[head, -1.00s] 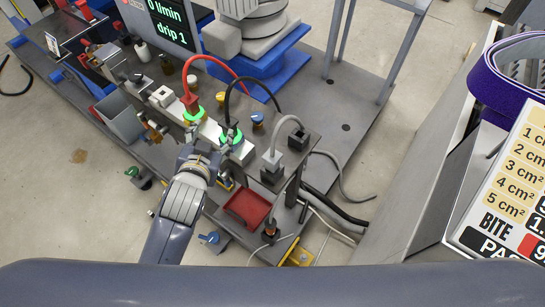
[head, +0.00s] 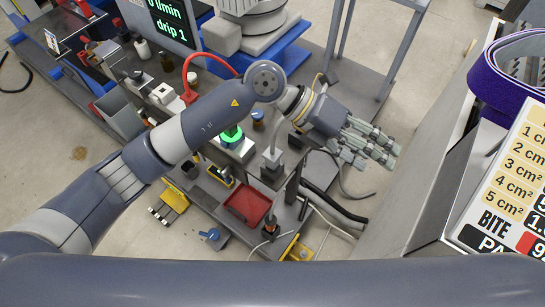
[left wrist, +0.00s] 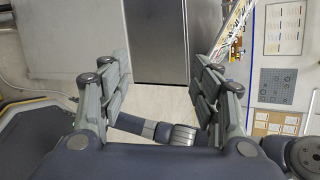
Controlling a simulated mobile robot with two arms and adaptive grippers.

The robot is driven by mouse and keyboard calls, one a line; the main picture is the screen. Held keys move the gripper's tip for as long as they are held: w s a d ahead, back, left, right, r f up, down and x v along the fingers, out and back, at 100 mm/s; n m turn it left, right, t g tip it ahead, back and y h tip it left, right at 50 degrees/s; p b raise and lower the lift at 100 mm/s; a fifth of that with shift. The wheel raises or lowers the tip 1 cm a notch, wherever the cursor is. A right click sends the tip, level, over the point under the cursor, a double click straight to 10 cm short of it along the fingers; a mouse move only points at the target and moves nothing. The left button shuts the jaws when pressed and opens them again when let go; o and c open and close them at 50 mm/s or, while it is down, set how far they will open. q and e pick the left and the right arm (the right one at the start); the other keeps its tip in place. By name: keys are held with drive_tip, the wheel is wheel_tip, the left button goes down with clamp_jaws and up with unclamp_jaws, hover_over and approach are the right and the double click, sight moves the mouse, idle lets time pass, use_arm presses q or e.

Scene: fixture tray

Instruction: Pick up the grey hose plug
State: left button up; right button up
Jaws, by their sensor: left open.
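The grey hose plug (head: 272,158) stands upright on a dark socket block at the right part of the fixture tray (head: 345,100) in the head view. Its hose rises behind my left arm, which hides the upper part. My left gripper (head: 387,154) is open and empty, up and to the right of the plug, its fingers pointing right. In the left wrist view the spread fingers of my left gripper (left wrist: 163,65) have nothing between them; the plug is not seen there. My right gripper is not in view.
A red hose plug (head: 189,94) is left of my arm. A green-lit ring (head: 231,135) shows just below the arm. A red bin (head: 247,206) lies below the grey plug. Black hoses (head: 335,207) run to the right. A sign board (head: 515,190) stands at right.

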use_arm(q)
drive_tip(key=w+a+f+t+y, duration=0.1)
drive_tip(key=w+a+f+y, duration=0.1)
drive_tip(key=a, duration=0.3)
drive_tip(key=w+a+f+t+y, duration=0.1)
drive_tip(key=w+a+f+y, duration=0.2)
drive_tip(key=w+a+y, duration=0.2)
drive_tip(key=w+a+f+t+y, duration=0.2)
drive_tip(key=w+a+y, duration=0.1)
drive_tip(key=a, duration=0.4)
drive_tip(key=shift+w+a+f+y, duration=0.15)
drive_tip(key=shift+w+y, duration=0.25)
drive_tip(key=shift+y, duration=0.2)
drive_tip(key=p, duration=0.2)
hover_over(272, 152)
wheel_tip(272, 152, down, 4)
drive_tip(key=shift+w+f, duration=0.1)
drive_tip(key=shift+w, duration=0.05)
drive_tip(key=shift+f, duration=0.95)
drive_tip(key=f, duration=0.1)
drive_tip(key=f+p, duration=0.2)
drive_tip(key=shift+s+f, duration=0.3)
drive_tip(key=shift+f, duration=0.05)
drive_tip(key=shift+w+f, duration=0.1)
drive_tip(key=shift+f, duration=0.3)
drive_tip(key=shift+c, duration=0.3)
drive_tip(key=c, duration=1.2)
